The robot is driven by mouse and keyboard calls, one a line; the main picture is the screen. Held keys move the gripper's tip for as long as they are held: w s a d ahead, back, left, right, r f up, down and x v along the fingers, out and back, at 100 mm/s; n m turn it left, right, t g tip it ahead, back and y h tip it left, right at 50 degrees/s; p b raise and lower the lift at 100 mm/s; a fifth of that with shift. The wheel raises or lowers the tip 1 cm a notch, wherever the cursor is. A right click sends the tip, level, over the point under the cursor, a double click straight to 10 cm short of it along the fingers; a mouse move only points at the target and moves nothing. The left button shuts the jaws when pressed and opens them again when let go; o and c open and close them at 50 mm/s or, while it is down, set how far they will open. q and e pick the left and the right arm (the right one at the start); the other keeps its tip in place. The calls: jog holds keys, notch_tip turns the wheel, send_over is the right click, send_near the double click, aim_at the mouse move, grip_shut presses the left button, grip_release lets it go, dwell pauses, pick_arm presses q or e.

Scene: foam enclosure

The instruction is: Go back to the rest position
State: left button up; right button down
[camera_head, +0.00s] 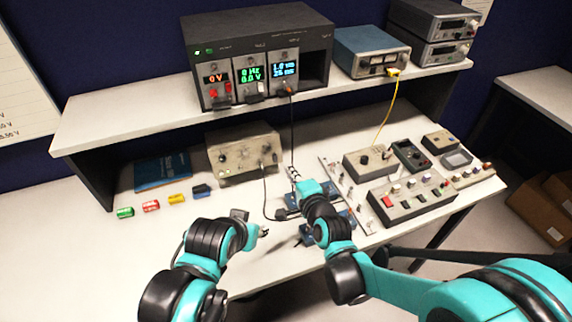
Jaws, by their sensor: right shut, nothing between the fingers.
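My right arm comes in from the lower right and reaches over the middle of the bench. Its gripper (293,174) is shut and empty, just in front of the grey instrument box, near a hanging black cable. My left arm comes in from the bottom, left of centre. Its gripper (262,231) is low over the bench, left of the right arm; its fingers are small and partly hidden, so I cannot tell their opening. Blue pieces (346,217) on the bench are partly covered by my right arm.
A shelf (140,112) carries a black instrument rack (260,50) and a blue power supply (372,52). Below stand a grey instrument box (244,152), a blue booklet (162,171), small coloured blocks (151,206), and panels with switches (411,200). Cables hang mid-bench.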

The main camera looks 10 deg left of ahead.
jog(key=shift+s+d, duration=0.1)
jog(key=shift+d, duration=0.05)
jog(key=shift+r, duration=0.1)
dwell(0.4)
jog(key=s+d+n+g+h, duration=0.1)
jog(key=s+d+n+h, duration=0.1)
jog(key=s+d, duration=0.4)
jog(key=s+d+f+n+g+h, duration=0.1)
jog(key=s+d+n, duration=0.4)
jog(key=d, duration=0.9)
jog(key=s+d+f+n+g+h, duration=0.1)
jog(key=s+d+n+g+h, duration=0.2)
jog(key=s+d, duration=0.4)
jog(key=d+n+h, duration=0.1)
jog(key=d+h, duration=0.1)
jog(key=shift+d+f+b, duration=0.15)
jog(key=shift+d+b, duration=0.15)
jog(key=shift+d, duration=0.1)
